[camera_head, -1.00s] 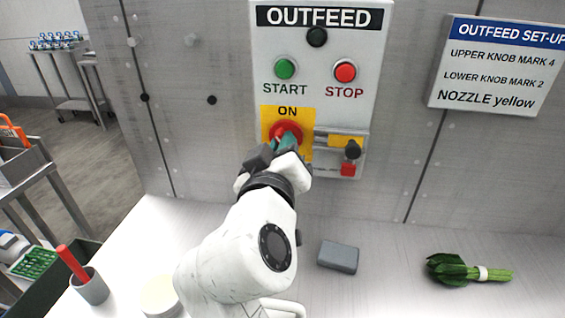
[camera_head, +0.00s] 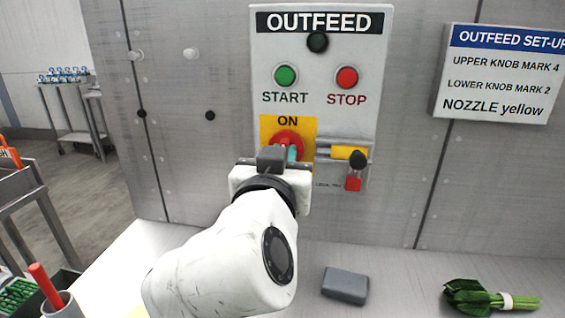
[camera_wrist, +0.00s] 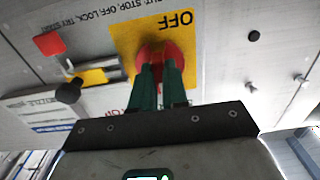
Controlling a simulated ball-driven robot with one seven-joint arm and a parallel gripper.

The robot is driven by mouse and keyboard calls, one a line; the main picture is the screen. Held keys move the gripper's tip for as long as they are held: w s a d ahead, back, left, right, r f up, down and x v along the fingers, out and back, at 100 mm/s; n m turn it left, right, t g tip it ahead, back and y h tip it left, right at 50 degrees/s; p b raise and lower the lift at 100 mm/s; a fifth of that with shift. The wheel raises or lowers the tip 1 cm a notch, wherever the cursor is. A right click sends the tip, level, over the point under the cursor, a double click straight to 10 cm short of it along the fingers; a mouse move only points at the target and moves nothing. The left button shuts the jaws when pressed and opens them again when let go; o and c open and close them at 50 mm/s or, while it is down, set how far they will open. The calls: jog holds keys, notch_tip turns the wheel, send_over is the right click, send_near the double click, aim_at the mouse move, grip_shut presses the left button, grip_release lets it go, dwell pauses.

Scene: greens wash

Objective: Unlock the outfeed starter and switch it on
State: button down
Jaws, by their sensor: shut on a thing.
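The outfeed starter panel (camera_head: 320,60) is on the wall, with a green START button (camera_head: 285,75), a red STOP button (camera_head: 346,77) and a dark, unlit lamp (camera_head: 317,42). The red rotary switch (camera_head: 286,137) sits on a yellow plate marked ON above; OFF shows in the wrist view. My gripper (camera_wrist: 160,75) is shut on this red switch, its green fingers on either side of the handle. The handle's exact angle is partly hidden. Right of the switch is a bolt with a yellow bar (camera_head: 345,152), a black knob (camera_head: 358,160) and a red block (camera_head: 353,184) below.
A set-up sign (camera_head: 495,75) hangs to the right. On the counter are a grey block (camera_head: 345,285), a bundle of greens (camera_head: 490,298) and a cup with a red stick (camera_head: 45,285). A cart (camera_head: 75,135) stands far back left. The counter between block and greens is clear.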

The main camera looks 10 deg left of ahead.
jog(key=shift+f, duration=0.15)
jog(key=c, duration=1.1)
grip_release()
jog(key=shift+c, duration=0.2)
jog(key=s, duration=1)
jog(key=shift+s+a, duration=0.2)
jog(key=shift+s, duration=0.2)
